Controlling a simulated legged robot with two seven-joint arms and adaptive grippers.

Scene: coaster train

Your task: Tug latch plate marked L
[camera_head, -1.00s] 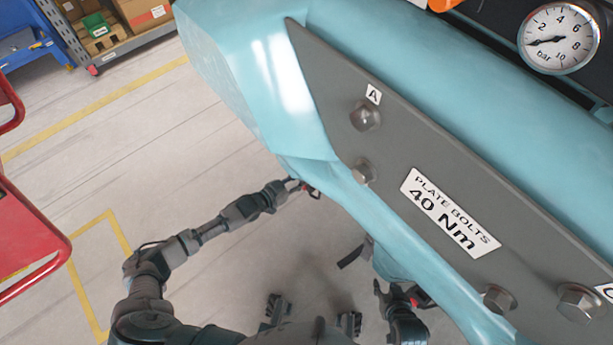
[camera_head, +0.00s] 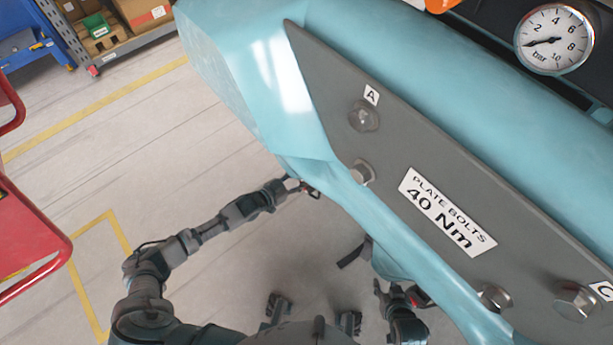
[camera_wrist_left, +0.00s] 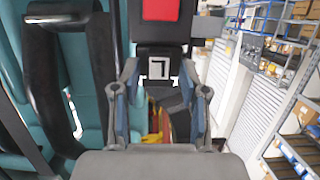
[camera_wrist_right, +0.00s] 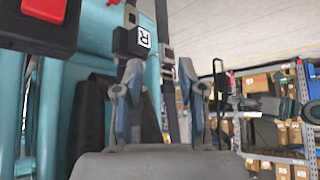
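In the left wrist view, the black latch plate marked L (camera_wrist_left: 158,68) sits against the underside of a black buckle with a red button (camera_wrist_left: 160,10). A dark strap hangs below it. My left gripper (camera_wrist_left: 162,98) is open, its fingers on either side of the strap just below the plate, with no clear grip. In the head view, my left gripper (camera_head: 305,187) is small beside the teal body. My right gripper (camera_head: 396,292) is lower right. In the right wrist view it is open, near a black piece marked R (camera_wrist_right: 144,38) and a strap (camera_wrist_right: 169,75).
A teal body with a grey bolted plate (camera_head: 340,85) fills the head view's right. A pressure gauge (camera_head: 553,40) is top right. A red frame (camera_head: 30,240) stands at the left edge, a blue rack (camera_head: 40,40) behind. Floor between is clear. Loaded shelves (camera_wrist_right: 285,130) show right.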

